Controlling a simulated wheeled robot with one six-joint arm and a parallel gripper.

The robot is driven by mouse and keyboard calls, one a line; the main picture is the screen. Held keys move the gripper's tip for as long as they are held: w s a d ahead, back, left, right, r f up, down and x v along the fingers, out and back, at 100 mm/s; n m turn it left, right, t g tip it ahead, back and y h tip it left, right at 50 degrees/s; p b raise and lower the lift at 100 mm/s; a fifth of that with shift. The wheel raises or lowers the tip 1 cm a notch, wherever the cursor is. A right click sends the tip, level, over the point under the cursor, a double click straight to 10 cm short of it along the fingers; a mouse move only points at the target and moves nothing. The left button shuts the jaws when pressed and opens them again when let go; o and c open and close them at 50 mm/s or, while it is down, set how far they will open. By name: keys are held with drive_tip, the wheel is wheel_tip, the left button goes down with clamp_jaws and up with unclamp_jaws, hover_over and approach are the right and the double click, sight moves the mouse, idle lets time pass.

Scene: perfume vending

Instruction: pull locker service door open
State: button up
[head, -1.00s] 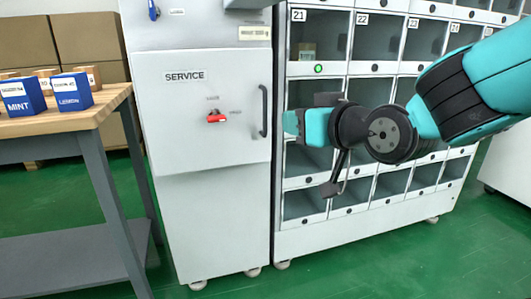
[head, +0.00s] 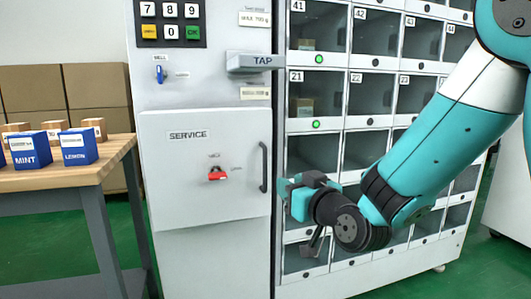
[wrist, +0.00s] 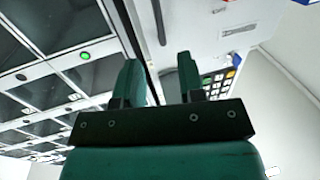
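The service door (head: 200,205) is a light grey panel on the front of the cabinet and looks shut. Its dark vertical handle (head: 263,167) is on the door's right edge. A red latch (head: 218,174) sits mid-door between small labels. My gripper (head: 284,190) is just right of the handle's lower part in the head view; whether it touches the handle cannot be told. In the wrist view my gripper (wrist: 157,64) has its two fingers apart with nothing between them. The handle (wrist: 159,20) shows as a dark bar beyond the fingertips.
Lockers with numbered compartments (head: 318,72) stand right of the cabinet, behind my arm. A keypad (head: 170,22) and a TAP reader (head: 255,62) are above the door. A wooden table (head: 95,172) with blue boxes (head: 79,147) stands at the left. Green floor lies between table and cabinet.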

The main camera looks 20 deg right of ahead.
sight(266, 168)
drive_tip(key=p+x, duration=0.5)
drive_tip(key=x, duration=0.7)
drive_tip(key=shift+w+d, duration=0.1)
drive_tip(key=shift+w, duration=0.25)
clamp_jaws()
